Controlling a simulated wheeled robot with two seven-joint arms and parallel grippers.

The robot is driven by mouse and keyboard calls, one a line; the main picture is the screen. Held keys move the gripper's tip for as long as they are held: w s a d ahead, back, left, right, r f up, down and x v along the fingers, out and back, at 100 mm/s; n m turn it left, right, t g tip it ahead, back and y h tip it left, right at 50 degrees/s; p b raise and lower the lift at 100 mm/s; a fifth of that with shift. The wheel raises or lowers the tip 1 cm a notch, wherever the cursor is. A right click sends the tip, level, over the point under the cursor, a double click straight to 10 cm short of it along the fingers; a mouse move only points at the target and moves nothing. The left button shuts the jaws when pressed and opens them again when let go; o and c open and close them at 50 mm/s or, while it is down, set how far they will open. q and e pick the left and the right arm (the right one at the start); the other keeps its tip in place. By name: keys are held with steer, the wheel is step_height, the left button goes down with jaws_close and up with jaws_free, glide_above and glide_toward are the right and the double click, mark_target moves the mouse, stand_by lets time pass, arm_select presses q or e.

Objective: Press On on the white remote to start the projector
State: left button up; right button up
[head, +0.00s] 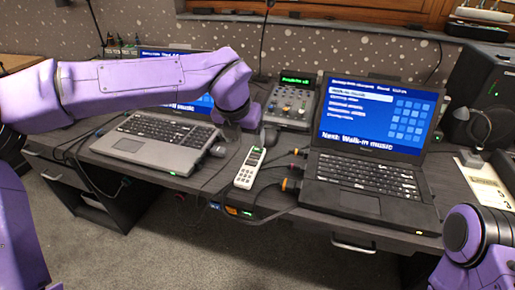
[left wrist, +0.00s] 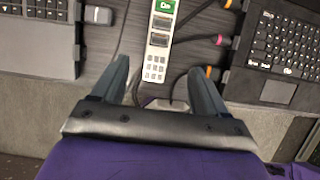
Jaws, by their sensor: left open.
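The white remote (head: 249,168) lies on the dark desk between the two laptops, its long side pointing away from me. In the left wrist view the remote (left wrist: 157,60) shows a green On label at its far end, dark windows below it and a block of small pale keys. My left gripper (head: 249,132) is over the desk just beyond the remote's far end in the head view. In the left wrist view its open fingers (left wrist: 160,72) stand either side of the remote, with nothing between them held. My right gripper is out of view; only my right arm shows.
A grey laptop (head: 160,142) stands left of the remote and a black laptop (head: 368,175) right of it. Cables with coloured plugs (head: 291,184) lie close on the right. A mixer (head: 291,103) with a green display stands behind. A speaker (head: 486,95) is at far right.

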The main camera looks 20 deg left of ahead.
arm_select(q)
jaws_close()
stand_by(1.5)
